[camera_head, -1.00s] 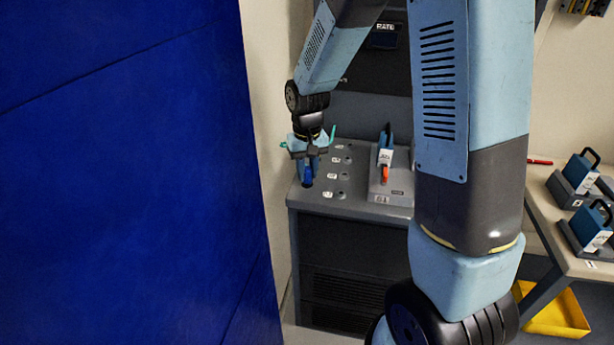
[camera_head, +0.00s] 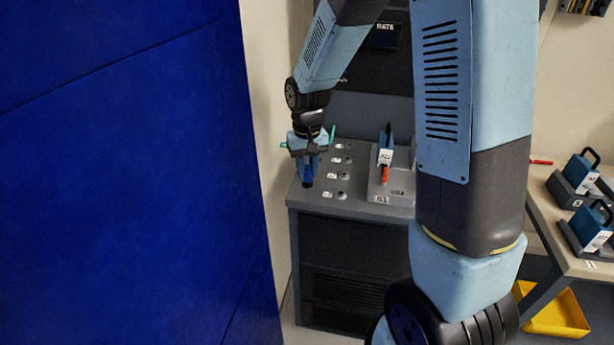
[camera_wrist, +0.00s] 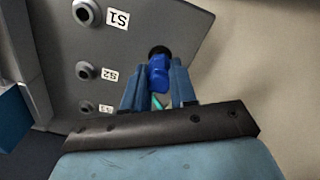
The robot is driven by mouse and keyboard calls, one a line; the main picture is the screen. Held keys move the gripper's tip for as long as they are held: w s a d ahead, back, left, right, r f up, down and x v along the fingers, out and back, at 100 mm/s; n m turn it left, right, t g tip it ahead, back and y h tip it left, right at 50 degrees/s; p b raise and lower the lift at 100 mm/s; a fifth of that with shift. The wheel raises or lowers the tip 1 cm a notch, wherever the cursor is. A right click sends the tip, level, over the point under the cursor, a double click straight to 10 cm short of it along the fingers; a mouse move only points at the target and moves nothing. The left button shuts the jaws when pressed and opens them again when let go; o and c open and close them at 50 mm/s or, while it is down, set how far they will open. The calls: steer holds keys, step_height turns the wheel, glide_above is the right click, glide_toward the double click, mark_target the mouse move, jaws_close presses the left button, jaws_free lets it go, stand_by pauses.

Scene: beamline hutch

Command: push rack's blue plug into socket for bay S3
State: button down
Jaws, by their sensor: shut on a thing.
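The blue plug (camera_wrist: 158,73) is between the two fingers of my gripper (camera_wrist: 158,85) in the wrist view, and the fingers are shut on it. Its far end is at a dark round spot on the grey panel; I cannot tell whether it is seated there. In the head view the plug (camera_head: 308,175) hangs below my gripper (camera_head: 308,160) at the left edge of the grey rack top (camera_head: 312,200). The S3 socket (camera_wrist: 86,107) is at the left in the wrist view, beside its label and partly close to the gripper body.
The S2 socket (camera_wrist: 85,70) and S1 socket (camera_wrist: 86,12) are in line with S3. A raised grey block (camera_head: 392,192) with a blue-handled unit (camera_head: 386,150) stands right of the sockets. A blue panel (camera_head: 130,180) fills the left. A bench (camera_head: 540,185) is at right.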

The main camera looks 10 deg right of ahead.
mark_target(307, 166)
steer(key=shift+r, duration=0.85)
stand_by(0.4)
steer(key=shift+r, duration=2.9)
